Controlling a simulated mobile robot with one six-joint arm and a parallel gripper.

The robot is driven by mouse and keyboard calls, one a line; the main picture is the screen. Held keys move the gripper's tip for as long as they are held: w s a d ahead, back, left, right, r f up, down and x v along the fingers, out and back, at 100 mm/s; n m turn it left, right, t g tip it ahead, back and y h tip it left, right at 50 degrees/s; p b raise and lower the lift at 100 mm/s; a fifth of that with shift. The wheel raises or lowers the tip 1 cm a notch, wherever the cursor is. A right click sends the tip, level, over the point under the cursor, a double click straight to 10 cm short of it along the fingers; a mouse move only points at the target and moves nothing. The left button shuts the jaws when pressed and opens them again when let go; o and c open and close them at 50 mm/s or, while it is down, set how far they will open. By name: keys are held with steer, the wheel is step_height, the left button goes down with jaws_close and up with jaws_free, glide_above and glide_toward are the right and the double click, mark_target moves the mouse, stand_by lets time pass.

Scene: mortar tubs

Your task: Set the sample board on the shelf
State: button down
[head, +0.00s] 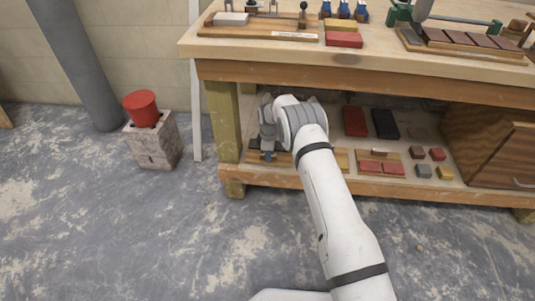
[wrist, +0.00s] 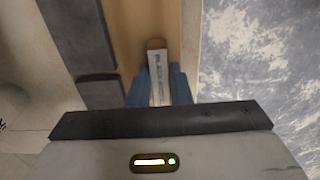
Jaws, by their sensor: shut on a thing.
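My gripper (wrist: 159,88) is at the left end of the bench's lower shelf, its blue fingers shut on a narrow, pale, lettered block (wrist: 156,60). This block appears to be part of the sample board (wrist: 125,25), a tan board with dark grey slabs along its left side in the wrist view. In the head view the board (head: 282,160) lies low under my gripper (head: 267,157), partly hidden by my arm. It is level with the shelf (head: 330,186), close to the front edge; I cannot tell whether it touches.
Another board with red tiles (head: 380,168) sits right of my arm on the shelf, with loose small blocks (head: 430,171) beside it. A wooden cabinet (head: 490,140) fills the right. The bench post (head: 224,120) stands close left. The worktop (head: 350,76) overhangs my gripper.

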steer(key=shift+f, duration=0.3)
steer(key=c, duration=1.3)
jaws_free()
steer(key=shift+o, duration=0.2)
